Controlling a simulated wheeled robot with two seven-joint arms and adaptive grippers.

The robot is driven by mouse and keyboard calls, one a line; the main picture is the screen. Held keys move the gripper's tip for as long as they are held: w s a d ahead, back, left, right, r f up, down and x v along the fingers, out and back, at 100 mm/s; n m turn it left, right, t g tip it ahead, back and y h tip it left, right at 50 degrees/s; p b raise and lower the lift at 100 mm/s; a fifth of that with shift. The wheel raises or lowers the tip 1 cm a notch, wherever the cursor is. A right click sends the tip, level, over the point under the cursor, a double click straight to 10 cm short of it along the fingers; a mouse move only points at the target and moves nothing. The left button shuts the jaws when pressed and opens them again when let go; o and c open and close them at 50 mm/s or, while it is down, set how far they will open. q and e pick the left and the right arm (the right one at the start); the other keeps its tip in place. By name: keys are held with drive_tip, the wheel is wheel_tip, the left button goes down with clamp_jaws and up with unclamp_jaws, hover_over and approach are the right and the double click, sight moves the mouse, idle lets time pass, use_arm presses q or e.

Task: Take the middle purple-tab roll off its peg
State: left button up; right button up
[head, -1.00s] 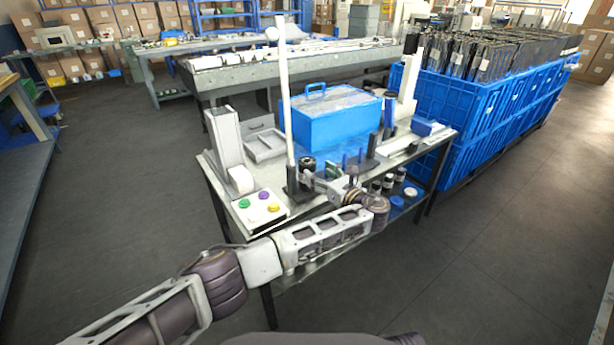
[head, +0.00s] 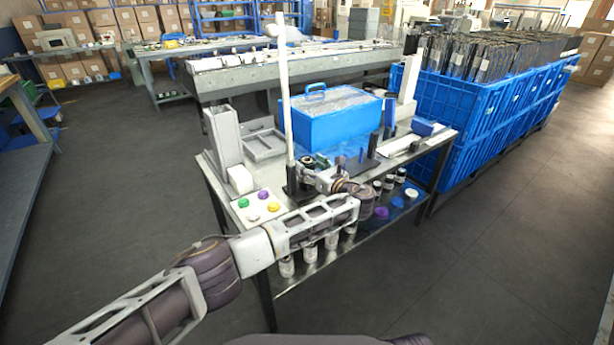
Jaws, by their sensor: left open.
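A small purple disc (head: 381,212) shows on the lower shelf, just right of my left wrist, beside a blue disc (head: 397,202) and a white disc (head: 410,192). I cannot tell whether the purple disc is the tab of the middle roll. My left gripper (head: 309,172) is open beside the foot of the tall white post, over the table top. Its fingertips are small and partly lost among dark parts there; I see nothing held. No peg can be made out clearly. My right gripper is not in view.
A tall white post (head: 285,100) rises close to my left gripper. A blue box (head: 335,115) stands behind it. A button panel (head: 258,208) lies at the table's left. White cylinders (head: 310,252) stand on the lower shelf. Blue crates (head: 470,110) are at the right.

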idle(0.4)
use_arm(q)
drive_tip(key=c, duration=1)
drive_tip(key=shift+c, duration=0.2)
drive_tip(key=shift+r, duration=0.2)
